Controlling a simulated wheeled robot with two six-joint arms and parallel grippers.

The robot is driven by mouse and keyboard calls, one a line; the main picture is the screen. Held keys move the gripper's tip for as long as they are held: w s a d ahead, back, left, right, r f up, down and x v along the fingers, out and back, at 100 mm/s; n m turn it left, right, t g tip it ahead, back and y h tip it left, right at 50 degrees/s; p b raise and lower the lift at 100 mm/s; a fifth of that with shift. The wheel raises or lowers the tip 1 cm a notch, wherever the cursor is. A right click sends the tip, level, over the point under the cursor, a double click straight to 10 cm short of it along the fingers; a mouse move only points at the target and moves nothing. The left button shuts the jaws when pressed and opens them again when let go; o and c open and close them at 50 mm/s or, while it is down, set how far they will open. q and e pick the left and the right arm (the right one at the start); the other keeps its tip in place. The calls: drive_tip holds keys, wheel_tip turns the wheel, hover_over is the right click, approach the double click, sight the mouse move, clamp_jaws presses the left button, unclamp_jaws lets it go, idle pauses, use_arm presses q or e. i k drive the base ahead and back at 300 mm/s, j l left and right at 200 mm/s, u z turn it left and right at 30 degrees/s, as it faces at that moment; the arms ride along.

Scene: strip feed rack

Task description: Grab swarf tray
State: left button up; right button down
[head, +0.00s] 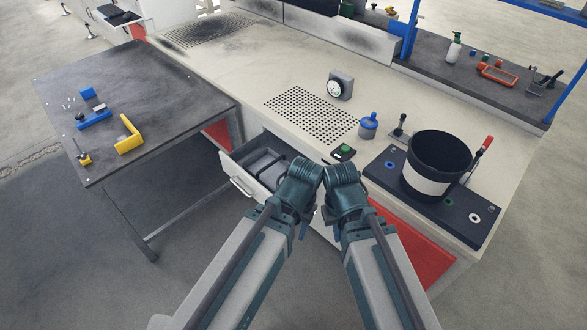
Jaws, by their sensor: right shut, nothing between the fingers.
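A pulled-out drawer-like tray (238,178) with a pale front and a bar handle sticks out of the bench's left front side. It is the likeliest swarf tray, but I cannot be sure. Dark grey compartments show inside it, and my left arm hides its right end. My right gripper (333,226) hangs below its wrist in front of the bench, shut and empty, mostly hidden by its own arm. My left gripper (304,230) hangs just left of it, right of the tray handle; its fingers are too hidden to judge. Neither gripper holds the handle.
A dark side table (150,85) at left carries blue and yellow parts. Floor is clear at lower left.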

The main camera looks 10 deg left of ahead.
sight(271, 169)
drive_tip(key=i+j+z, duration=0.15)
drive_tip(key=j, duration=0.45)
drive_tip(key=i+j+z, duration=0.2)
drive_tip(key=j, duration=0.45)
drive_tip(key=i+j+z, duration=0.15)
drive_tip(key=j, duration=0.5)
drive_tip(key=j+z, duration=0.15)
drive_tip(key=j, duration=0.5)
drive_tip(key=i, duration=0.05)
